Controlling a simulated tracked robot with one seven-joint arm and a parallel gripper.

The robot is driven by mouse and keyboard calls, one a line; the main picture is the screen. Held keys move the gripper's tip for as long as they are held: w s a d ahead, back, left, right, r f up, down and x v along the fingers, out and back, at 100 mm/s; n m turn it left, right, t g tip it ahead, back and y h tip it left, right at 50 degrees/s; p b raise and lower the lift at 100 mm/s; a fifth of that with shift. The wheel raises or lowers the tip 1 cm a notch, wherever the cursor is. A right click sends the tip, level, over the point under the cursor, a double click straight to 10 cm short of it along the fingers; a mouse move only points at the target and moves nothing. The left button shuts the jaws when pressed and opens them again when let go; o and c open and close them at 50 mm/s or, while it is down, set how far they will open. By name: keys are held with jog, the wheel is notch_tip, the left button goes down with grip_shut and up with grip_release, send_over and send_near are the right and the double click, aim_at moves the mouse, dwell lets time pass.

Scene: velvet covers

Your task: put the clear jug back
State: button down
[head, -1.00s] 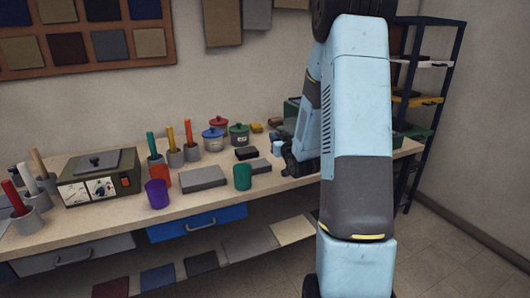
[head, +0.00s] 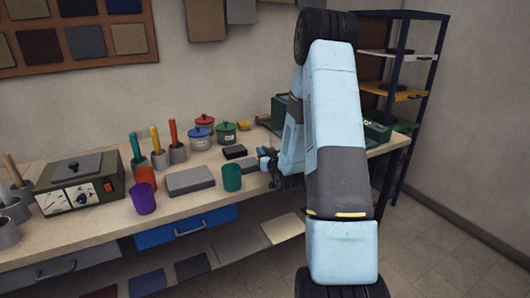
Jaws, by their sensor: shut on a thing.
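My gripper (head: 270,164) is small and partly hidden beside my arm, low over the right part of the workbench (head: 102,233). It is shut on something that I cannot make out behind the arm. I cannot pick out a clear jug anywhere in the head view; my arm covers part of the bench there. A green cup (head: 232,178) stands just left of my gripper, apart from it.
A grey slab (head: 190,181), a purple cup (head: 142,199) and an orange cup (head: 146,177) stand left. Lidded blue (head: 200,138), red (head: 204,122) and green (head: 226,133) pots stand behind. A dark shelf rack (head: 400,95) is at right.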

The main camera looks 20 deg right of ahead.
jog(key=shift+a, duration=0.1)
jog(key=c, duration=1.1)
grip_release()
jog(key=shift+s, duration=0.1)
